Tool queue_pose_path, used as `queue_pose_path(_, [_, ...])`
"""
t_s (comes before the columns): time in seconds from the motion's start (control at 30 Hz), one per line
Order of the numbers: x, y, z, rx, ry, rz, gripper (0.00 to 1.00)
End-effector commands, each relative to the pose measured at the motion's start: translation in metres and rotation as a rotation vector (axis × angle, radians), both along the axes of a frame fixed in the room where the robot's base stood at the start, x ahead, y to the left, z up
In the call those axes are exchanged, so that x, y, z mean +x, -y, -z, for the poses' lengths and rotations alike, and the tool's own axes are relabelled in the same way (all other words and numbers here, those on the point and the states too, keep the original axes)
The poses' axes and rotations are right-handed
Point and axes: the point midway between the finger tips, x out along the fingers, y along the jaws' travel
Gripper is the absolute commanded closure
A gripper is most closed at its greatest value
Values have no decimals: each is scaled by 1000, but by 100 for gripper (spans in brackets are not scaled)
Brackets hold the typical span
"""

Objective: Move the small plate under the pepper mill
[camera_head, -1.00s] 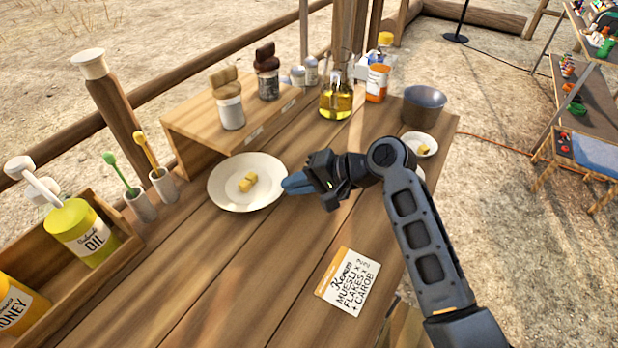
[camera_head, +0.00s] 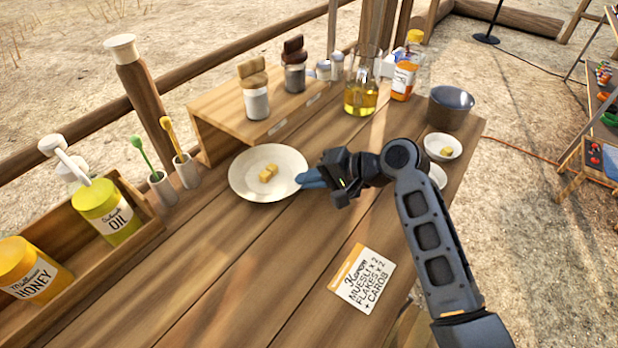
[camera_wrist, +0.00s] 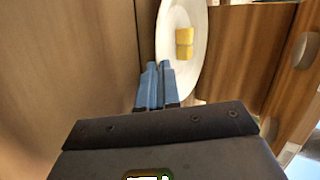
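A white plate (camera_head: 245,186) with yellow cubes on it lies flat on the wooden table, in front of the small wooden shelf. The dark-topped mill (camera_head: 294,75), apparently the pepper mill, stands on the shelf, with a light-topped mill (camera_head: 256,100) to its left. My gripper (camera_head: 303,179) is at the plate's right rim, its blue fingers low over the table. In the wrist view the fingers (camera_wrist: 159,66) are close together with the plate's rim (camera_wrist: 161,45) between their tips. A second small white dish (camera_head: 438,177) is partly hidden behind my arm.
An oil jar (camera_head: 362,97), a dark bowl (camera_head: 450,108) and a small white bowl (camera_head: 455,151) stand at the back right. A label card (camera_head: 362,279) lies in front. A wooden crate (camera_head: 135,244) with bottles is at the left.

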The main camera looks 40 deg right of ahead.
Motion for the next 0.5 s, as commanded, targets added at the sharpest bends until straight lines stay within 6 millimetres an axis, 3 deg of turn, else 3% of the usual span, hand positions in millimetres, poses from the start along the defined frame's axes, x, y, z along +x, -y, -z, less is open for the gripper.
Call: queue_pose_path(0.5, [13,38,1,-1,0,3,100])
